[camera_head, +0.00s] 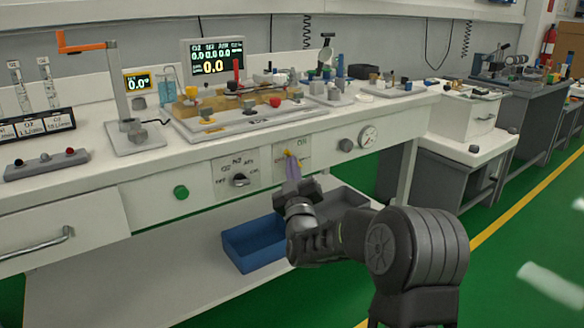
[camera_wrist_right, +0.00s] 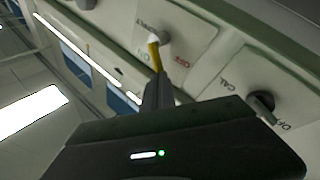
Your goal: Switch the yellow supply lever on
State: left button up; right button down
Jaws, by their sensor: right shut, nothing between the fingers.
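The yellow supply lever (camera_head: 287,152) is on a pale plate on the front panel of the bench. In the right wrist view its yellow arm (camera_wrist_right: 154,56) runs from a white pivot, between a green label and a red label. I cannot tell which setting it is at. My right gripper (camera_head: 291,165) is shut and empty, with its fingertips at the lever. In the right wrist view the closed fingers (camera_wrist_right: 158,82) meet or overlap the lever's free end, and whether they touch is unclear. My left gripper is not in view.
A black selector knob (camera_head: 240,180) and a green button (camera_head: 181,192) are left of the lever. A dark knob (camera_head: 346,145) and a round gauge (camera_head: 367,136) are on its right. A blue bin (camera_head: 250,245) stands on the shelf below.

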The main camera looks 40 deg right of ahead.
jog(key=shift+r+m, duration=0.2)
jog(key=shift+m, duration=0.2)
jog(key=shift+d+r+m+g+p, duration=0.4)
jog(key=shift+m+g+p, duration=0.35)
jog(key=shift+m+p, duration=0.35)
jog(key=shift+d+r+m+g+p, duration=0.3)
jog(key=shift+d+m+g+p, duration=0.25)
jog(key=shift+m+g+p, duration=0.55)
jog(key=shift+d+r+m+g+p, duration=0.4)
jog(key=shift+m+p, duration=0.55)
jog(key=shift+m, duration=0.35)
jog(key=shift+d, duration=0.1)
jog(key=shift+s+f, duration=0.1)
jog(key=shift+f, duration=0.05)
